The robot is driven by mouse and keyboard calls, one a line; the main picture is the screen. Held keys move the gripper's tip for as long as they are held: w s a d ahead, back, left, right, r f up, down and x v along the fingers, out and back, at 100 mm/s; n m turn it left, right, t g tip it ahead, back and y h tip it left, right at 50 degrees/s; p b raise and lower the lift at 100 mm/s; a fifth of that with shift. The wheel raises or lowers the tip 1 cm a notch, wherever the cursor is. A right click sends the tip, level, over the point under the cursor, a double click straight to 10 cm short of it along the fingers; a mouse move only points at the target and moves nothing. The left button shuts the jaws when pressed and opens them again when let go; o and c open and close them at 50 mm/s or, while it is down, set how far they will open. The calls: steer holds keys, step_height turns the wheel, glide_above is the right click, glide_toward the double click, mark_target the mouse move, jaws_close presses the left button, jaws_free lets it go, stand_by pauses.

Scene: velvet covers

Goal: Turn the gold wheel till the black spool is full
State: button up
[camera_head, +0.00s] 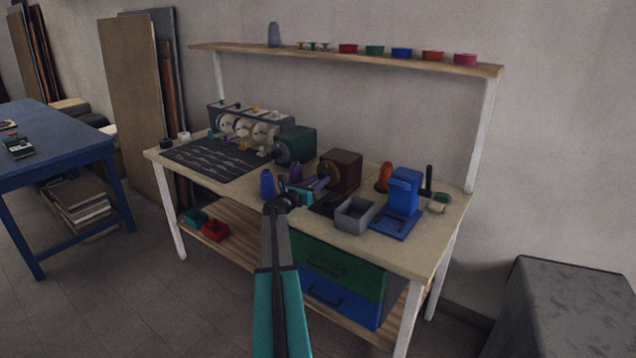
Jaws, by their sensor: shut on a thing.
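The gold wheel (329,171) is on the left face of a brown box (344,169) on the workbench. My gripper (321,183) is at this wheel, at the end of my arm reaching over the bench's front edge. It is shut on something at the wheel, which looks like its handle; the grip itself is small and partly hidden. I cannot make out the black spool for certain or tell how full it is. A dark disc (282,153) sits on the side of a green box (299,143) to the left.
A rack with white reels (241,125) stands behind a dark mat (211,158). Blue (267,184) and purple (296,171) cones stand near my arm. A grey tray (354,214) and a blue press (404,192) are to the right. A shelf (350,56) runs above.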

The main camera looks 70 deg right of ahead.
steer(key=shift+f+b, duration=0.15)
steer(key=shift+b, duration=0.2)
steer(key=m+b, duration=0.2)
steer(key=b, duration=0.1)
steer(key=shift+f+m, duration=0.15)
steer(key=shift+m, duration=0.15)
steer(key=m+b, duration=0.3)
steer(key=b, duration=0.1)
steer(key=shift+f+m+b, duration=0.1)
steer(key=shift+m+b, duration=0.2)
steer(key=shift+m, duration=0.1)
steer(key=m+b, duration=0.4)
steer(key=shift+b, duration=0.4)
steer(key=m+b, duration=0.4)
steer(key=b, duration=0.1)
steer(key=shift+m+b, duration=0.35)
steer(key=shift+m, duration=0.05)
steer(key=m+b, duration=0.4)
steer(key=shift+b, duration=0.35)
steer(key=m+b, duration=0.4)
steer(key=shift+b, duration=0.3)
steer(key=m+b, duration=0.4)
steer(key=shift+m, duration=0.3)
steer(key=shift+r+m+b, duration=0.2)
steer(key=shift+m+b, duration=0.55)
steer(key=shift+r+m+b, duration=0.15)
steer(key=shift+m+b, duration=0.6)
